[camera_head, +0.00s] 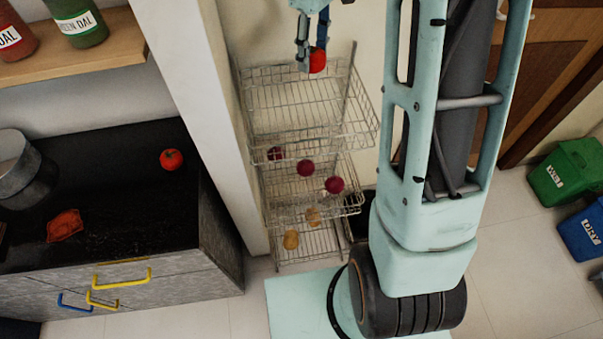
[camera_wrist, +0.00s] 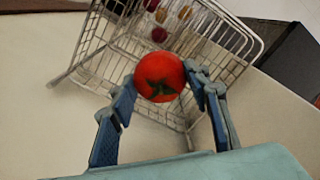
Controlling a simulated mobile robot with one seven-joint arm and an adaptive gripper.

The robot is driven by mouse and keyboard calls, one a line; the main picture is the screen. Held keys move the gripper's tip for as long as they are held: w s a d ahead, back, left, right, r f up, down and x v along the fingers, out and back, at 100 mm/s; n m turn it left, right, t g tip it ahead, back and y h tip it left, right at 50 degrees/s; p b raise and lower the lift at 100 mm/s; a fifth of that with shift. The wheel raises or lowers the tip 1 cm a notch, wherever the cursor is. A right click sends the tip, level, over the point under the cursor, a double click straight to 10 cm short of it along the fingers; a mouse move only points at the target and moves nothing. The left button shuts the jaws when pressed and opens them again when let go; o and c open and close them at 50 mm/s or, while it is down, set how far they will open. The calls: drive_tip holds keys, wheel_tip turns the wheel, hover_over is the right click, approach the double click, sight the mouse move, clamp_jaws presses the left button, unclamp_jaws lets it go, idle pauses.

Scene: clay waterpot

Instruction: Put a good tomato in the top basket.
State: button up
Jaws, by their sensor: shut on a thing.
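My gripper (camera_head: 312,55) is shut on a red tomato (camera_head: 317,61) and holds it near the upper back right edge of the top basket (camera_head: 290,98). In the wrist view the tomato (camera_wrist: 160,77) sits between the two blue fingertips, green stem end toward the camera. The top basket is wire and looks empty. In the wrist view the basket rack (camera_wrist: 95,45) lies beyond the tomato. A second red tomato (camera_head: 171,159) lies on the black counter. A flattened, wrinkled orange-red thing (camera_head: 65,225), perhaps a spoiled tomato, lies near it.
The middle basket (camera_head: 345,205) holds several dark red onions (camera_head: 335,185). The bottom basket (camera_head: 300,250) shows brownish potatoes (camera_head: 291,239). A white wall edge (camera_head: 205,110) stands left of the rack. A metal pot (camera_head: 20,170) is on the counter (camera_head: 110,210). Green (camera_head: 565,172) and blue (camera_head: 583,230) bins stand right.

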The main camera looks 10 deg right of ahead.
wheel_tip(320, 180, down, 5)
drive_tip(key=b, duration=0.3)
drive_tip(key=shift+b, duration=0.3)
drive_tip(key=o, duration=1.3)
drive_tip(key=shift+c, duration=0.2)
wheel_tip(320, 180, up, 12)
drive_tip(key=shift+r, duration=0.1)
